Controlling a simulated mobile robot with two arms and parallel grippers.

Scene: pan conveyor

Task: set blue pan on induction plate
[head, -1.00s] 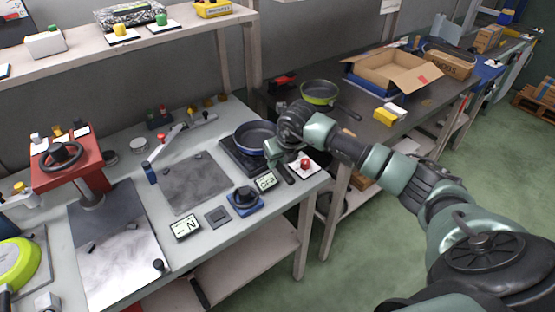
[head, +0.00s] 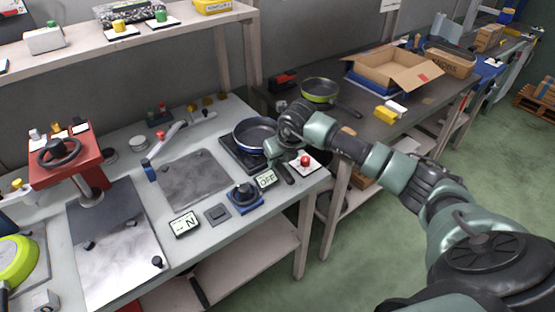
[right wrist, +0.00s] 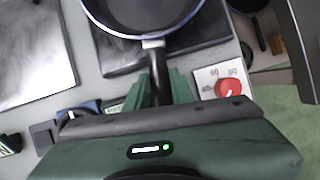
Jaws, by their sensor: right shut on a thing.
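The blue pan (head: 254,135) is dark inside with a blue outer wall, over the black induction plate (head: 236,157) on the light table. The pan also shows at the top of the right wrist view (right wrist: 140,14), with the plate's bare front part (right wrist: 122,58) below it. I cannot tell whether the pan's base touches the plate. My right gripper (head: 279,149) is shut on the pan's handle (right wrist: 159,78), which points toward my arm. The fingertips are partly hidden. My left gripper is not in view.
A red knob (head: 305,160) on a white panel is close to my right gripper. A display (head: 265,179) reads OFF. A green pan (head: 319,91) stands on the dark back table, and a lime pan (head: 16,259) is at the far left. A grey mat (head: 195,178) lies left of the plate.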

